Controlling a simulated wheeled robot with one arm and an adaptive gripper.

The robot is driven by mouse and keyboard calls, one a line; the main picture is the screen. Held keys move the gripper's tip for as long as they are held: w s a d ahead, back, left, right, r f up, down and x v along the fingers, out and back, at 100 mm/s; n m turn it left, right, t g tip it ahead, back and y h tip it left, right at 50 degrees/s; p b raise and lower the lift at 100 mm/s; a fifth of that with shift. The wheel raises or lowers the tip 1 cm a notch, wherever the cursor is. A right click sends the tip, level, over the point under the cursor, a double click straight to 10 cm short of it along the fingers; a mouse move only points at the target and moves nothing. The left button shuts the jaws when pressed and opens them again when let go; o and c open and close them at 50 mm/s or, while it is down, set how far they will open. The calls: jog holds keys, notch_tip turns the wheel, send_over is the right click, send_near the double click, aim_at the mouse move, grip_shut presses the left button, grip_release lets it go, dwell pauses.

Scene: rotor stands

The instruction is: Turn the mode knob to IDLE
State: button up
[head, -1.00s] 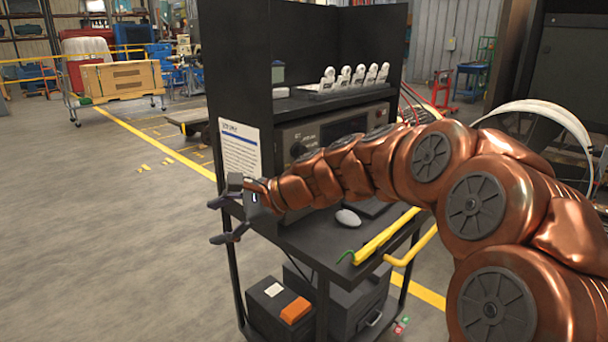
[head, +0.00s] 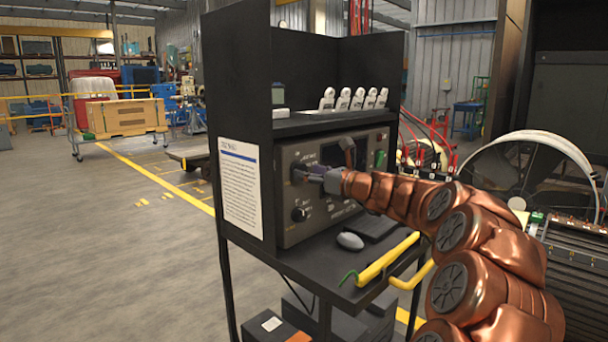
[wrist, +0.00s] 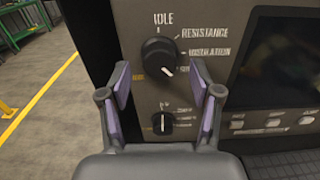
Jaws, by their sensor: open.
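The mode knob (wrist: 158,54) is a round black knob on the grey instrument panel (head: 330,205). In the wrist view the word IDLE (wrist: 164,19) is printed above it, with RESISTANCE and INSULATION to its right. A white mark on the knob points to the lower right, toward a label partly hidden by my right finger. My gripper (wrist: 160,72) is open, with one finger on each side of the knob's lower part; contact cannot be told. In the head view my gripper (head: 308,176) is at the panel's upper left and partly covers the knob.
A second, smaller knob (wrist: 162,122) sits below, between my fingers in the wrist view. A dark screen (wrist: 285,60) is to the right. A mouse (head: 350,241) and yellow-handled tool (head: 385,260) lie on the cart shelf. A side panel with a paper sheet (head: 240,190) stands left.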

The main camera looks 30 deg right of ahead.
jog(key=shift+x, duration=1.2)
jog(key=shift+c, duration=0.3)
jog(key=c, duration=1.1)
